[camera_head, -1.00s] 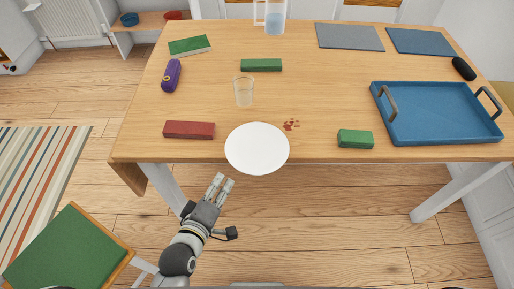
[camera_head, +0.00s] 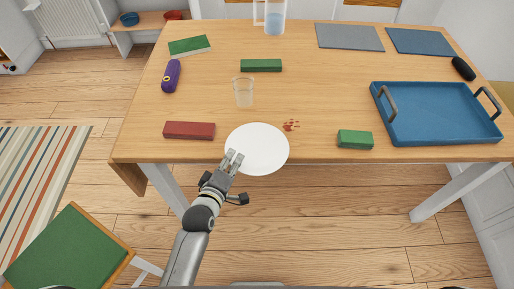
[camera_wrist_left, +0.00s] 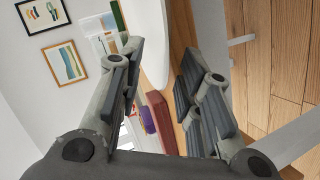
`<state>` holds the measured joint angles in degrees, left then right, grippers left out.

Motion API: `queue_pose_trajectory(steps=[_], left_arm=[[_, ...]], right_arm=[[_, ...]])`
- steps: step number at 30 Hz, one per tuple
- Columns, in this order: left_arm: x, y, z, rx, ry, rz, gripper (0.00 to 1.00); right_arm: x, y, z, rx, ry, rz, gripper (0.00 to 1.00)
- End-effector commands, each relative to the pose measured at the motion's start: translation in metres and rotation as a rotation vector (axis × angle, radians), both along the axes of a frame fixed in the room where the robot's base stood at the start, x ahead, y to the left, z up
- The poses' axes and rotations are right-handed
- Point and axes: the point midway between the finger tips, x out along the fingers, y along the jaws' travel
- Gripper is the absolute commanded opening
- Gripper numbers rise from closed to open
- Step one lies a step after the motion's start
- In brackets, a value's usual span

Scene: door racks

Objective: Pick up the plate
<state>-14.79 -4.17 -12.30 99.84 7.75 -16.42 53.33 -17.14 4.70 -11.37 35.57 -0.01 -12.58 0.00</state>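The white round plate (camera_head: 262,146) lies at the front edge of the wooden table, its near rim reaching past the edge. My left gripper (camera_head: 234,160) is at the plate's front left rim, its fingertips overlapping the rim in the head view. In the left wrist view, the fingers (camera_wrist_left: 165,75) are spread apart, with the white plate (camera_wrist_left: 154,40) showing in the gap, ahead of or between the tips. I cannot tell whether a finger touches it. My right gripper is not in view.
A red block (camera_head: 189,130) lies left of the plate and a glass (camera_head: 243,92) stands behind it. A reddish stain (camera_head: 291,125) is at its right. A green block (camera_head: 355,139) and a blue tray (camera_head: 437,137) are farther right on the table (camera_head: 320,95).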

Motion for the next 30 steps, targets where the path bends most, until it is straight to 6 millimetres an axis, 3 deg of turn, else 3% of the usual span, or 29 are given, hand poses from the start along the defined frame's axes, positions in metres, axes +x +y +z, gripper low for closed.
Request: queue_pose_trajectory(steps=[7, 15, 30], left_arm=[[0.0018, -0.0007, -0.0011, 0.0, 0.0, 0.0, 0.33], [0.0017, -0.0005, -0.0011, 0.0, 0.0, 0.0, 0.0], [0.0026, -0.0008, 0.0031, -0.002, -0.005, 0.0, 0.0]], right_arm=[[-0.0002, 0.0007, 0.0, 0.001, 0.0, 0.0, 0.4], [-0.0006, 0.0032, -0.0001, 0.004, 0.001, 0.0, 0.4], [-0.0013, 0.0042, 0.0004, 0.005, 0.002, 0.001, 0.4]])
